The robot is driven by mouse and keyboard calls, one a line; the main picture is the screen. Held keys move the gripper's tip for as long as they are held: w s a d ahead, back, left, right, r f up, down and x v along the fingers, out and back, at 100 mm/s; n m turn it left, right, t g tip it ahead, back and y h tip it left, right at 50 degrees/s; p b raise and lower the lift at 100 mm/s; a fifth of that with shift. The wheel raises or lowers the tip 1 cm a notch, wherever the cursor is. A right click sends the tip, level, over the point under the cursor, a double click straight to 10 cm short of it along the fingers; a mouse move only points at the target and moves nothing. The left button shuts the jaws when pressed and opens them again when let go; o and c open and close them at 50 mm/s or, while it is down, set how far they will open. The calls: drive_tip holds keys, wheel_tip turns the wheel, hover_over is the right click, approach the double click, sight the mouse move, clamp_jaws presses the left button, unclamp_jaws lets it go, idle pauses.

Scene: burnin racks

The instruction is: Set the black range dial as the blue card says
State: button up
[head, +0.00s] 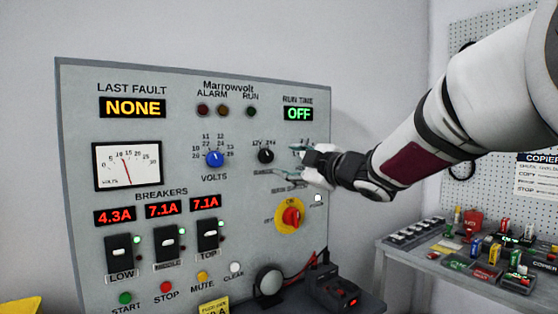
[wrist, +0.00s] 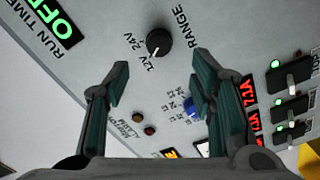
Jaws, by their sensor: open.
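The black range dial (head: 265,156) is a small round knob on the grey panel, under the marks 12V and 24V and right of the blue volts dial. In the wrist view the range dial (wrist: 159,42) shows a white pointer line that appears to point toward 12V. My gripper (head: 293,163) is open and empty, just right of the dial in the head view. In the wrist view its two teal fingers (wrist: 160,72) stand apart, with the dial seen beyond the gap between their tips. The fingers are not around the dial. I see no blue card in either view.
The blue volts dial (head: 215,158) is left of the range dial. A red rotary switch on a yellow plate (head: 290,215) is below my gripper. Breaker switches (head: 163,245) fill the panel's lower left. A cluttered bench (head: 470,254) stands at right.

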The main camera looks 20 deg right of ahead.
drive_tip(key=shift+v, duration=1.4)
drive_tip(key=s+d+f+m+g+h+p, duration=0.1)
drive_tip(key=s+d+m+g+h+p, duration=0.2)
drive_tip(key=s+m, duration=0.4)
drive_tip(key=s+d+f+m+g+h+p, duration=0.1)
drive_tip(key=s+d+m+h+p, duration=0.1)
drive_tip(key=s+m+h, duration=0.45)
drive_tip(key=s+a+f+g+y+p, duration=0.1)
drive_tip(key=s+a+f+g, duration=0.2)
drive_tip(key=s, duration=0.6)
drive_tip(key=s+a+f+m+g+y+p, duration=0.1)
drive_tip(key=s+a+f+g+p, duration=0.1)
drive_tip(key=s, duration=0.7)
drive_tip(key=s+a+f+m+g+y+p, duration=0.1)
drive_tip(key=s+a+f+g+y, duration=0.1)
drive_tip(key=s+f, duration=0.4)
drive_tip(key=s+a+g, duration=0.1)
drive_tip(key=s+g, duration=0.1)
drive_tip(key=s, duration=0.2)
drive_tip(key=shift+a, duration=0.3)
